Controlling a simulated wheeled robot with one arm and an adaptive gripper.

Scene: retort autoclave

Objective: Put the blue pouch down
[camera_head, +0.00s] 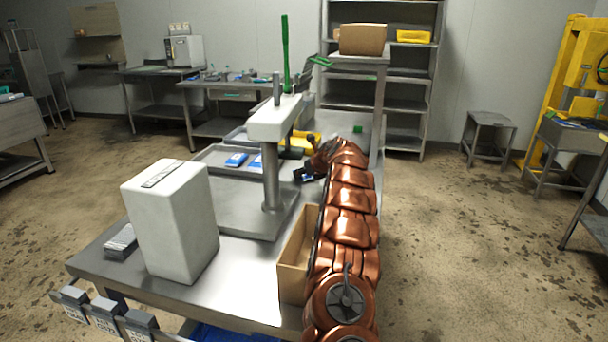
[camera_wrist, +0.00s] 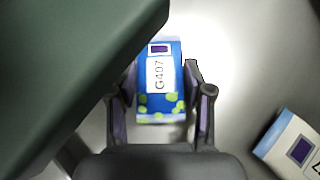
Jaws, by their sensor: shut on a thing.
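In the wrist view a blue pouch (camera_wrist: 160,104) with a white label reading G407 and green spots lies between the two fingers of my gripper (camera_wrist: 161,70). The fingers are shut on its sides. Below it is a plain grey surface; I cannot tell whether the pouch touches it. In the head view my gripper (camera_head: 304,175) is dark and small, over the metal table beside the post, and the held pouch cannot be made out there. A blue pouch (camera_head: 237,160) lies in the shallow grey tray (camera_head: 211,154) to the left.
Another blue and white pouch (camera_wrist: 290,143) lies at the lower right of the wrist view. A large dark green shape (camera_wrist: 60,70) fills its upper left. In the head view, a metal post (camera_head: 271,175), a white box (camera_head: 170,222) and an open cardboard box (camera_head: 296,255) stand on the table.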

